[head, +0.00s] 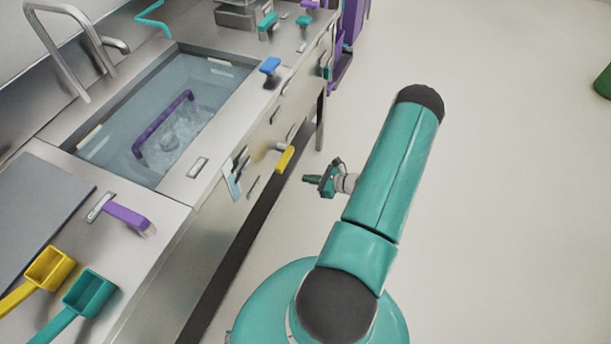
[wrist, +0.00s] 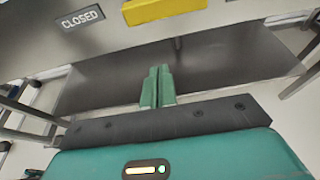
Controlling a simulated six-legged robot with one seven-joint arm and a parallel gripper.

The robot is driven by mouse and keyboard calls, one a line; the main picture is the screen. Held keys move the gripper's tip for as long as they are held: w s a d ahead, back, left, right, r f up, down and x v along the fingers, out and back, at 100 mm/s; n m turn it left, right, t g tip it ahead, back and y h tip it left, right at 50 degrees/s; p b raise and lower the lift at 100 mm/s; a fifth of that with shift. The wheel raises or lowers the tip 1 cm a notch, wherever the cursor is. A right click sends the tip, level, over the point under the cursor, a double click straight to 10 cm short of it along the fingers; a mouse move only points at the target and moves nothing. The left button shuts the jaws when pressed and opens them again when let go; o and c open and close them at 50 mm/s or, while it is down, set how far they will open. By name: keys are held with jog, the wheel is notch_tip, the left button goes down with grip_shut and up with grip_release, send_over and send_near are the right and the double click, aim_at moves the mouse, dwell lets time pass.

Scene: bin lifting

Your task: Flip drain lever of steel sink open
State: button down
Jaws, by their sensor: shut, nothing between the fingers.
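The steel sink (head: 66,137) is set in the counter at the left of the head view, with water and a purple handled thing in its basin. A yellow lever (head: 285,159) sticks out from the front panel below it. The lever also shows at the top of the wrist view (wrist: 164,9), cut off by the frame edge, to the right of a "CLOSED" label (wrist: 82,18). My gripper (head: 308,179) is shut and empty, just right of the lever and apart from it in the head view. Its green fingers (wrist: 157,86) point toward the panel, below the lever, in the wrist view.
A blue handle (head: 270,65) sits on the counter's front edge. A purple brush (head: 127,217), a yellow scoop (head: 50,268) and a teal scoop (head: 89,292) lie on the near counter. The floor to the right is clear apart from a green object (head: 603,83).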

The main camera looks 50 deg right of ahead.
jog(key=w+a+r, duration=0.1)
jog(key=w+a, duration=0.1)
jog(key=w, duration=0.5)
jog(key=shift+a+r, duration=0.2)
jog(key=shift+a, duration=0.1)
